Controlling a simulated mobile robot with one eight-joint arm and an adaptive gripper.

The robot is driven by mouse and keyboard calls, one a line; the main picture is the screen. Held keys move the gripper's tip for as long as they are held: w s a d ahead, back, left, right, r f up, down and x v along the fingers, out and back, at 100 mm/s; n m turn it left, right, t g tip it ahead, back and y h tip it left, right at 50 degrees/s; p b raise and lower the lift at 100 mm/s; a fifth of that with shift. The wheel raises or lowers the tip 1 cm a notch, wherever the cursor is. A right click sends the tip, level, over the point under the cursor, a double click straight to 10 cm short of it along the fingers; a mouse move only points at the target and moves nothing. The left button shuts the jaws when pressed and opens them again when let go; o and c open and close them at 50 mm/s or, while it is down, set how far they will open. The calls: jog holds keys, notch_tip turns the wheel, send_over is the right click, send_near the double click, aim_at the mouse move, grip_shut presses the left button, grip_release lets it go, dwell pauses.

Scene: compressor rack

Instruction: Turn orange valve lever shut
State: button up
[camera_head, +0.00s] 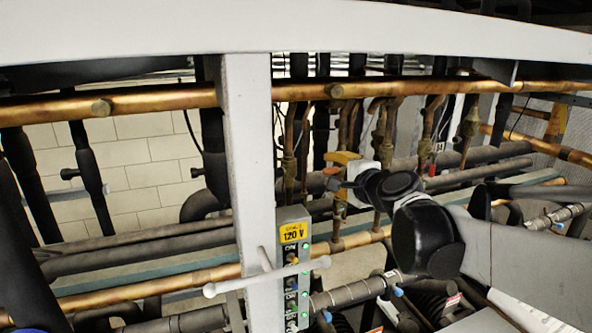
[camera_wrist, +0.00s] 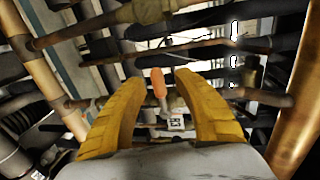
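The orange valve lever (camera_wrist: 158,82) shows in the wrist view as a short, rounded handle, upright in the picture. A metal valve body with a white tag (camera_wrist: 175,123) is just below and right of it. My gripper (camera_wrist: 160,79) has two yellow fingers, spread apart, one on either side of the lever in the picture. A gap shows between the lever and each finger; I cannot tell how deep the lever lies between them. In the head view my gripper (camera_head: 338,182) is among the pipes right of the white post, and my wrist hides much of that area.
A white upright post (camera_head: 250,160) carries a grey 120 V box (camera_head: 293,265) with green lights. Copper pipes (camera_head: 150,98) and dark insulated pipes cross the rack. In the wrist view thick copper pipes stand left (camera_wrist: 42,70) and right (camera_wrist: 300,95) of my gripper.

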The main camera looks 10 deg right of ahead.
jog(key=v, duration=1.2)
